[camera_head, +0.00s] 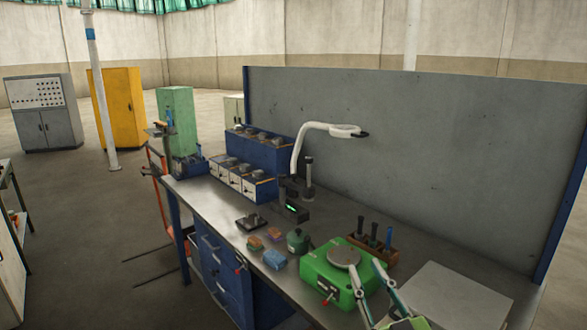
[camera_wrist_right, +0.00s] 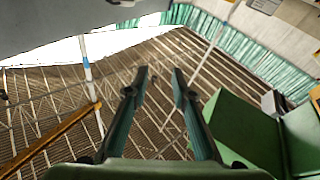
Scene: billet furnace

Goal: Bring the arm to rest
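My right gripper (camera_head: 372,284) shows at the bottom right of the head view, in front of the green device on the workbench. In the right wrist view the two dark green fingers of my right gripper (camera_wrist_right: 160,74) stand apart with nothing between them, so it is open and empty. That view looks past the fingers to the roof beams and the hall wall. My left arm and gripper are not in view.
The workbench (camera_head: 205,196) carries a green device with a round plate (camera_head: 344,257), a tool holder (camera_head: 374,245), blue boxes (camera_head: 262,153) and a white lamp arm (camera_head: 299,148). A grey panel (camera_head: 410,150) stands behind it. The floor at left (camera_head: 70,210) is largely clear.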

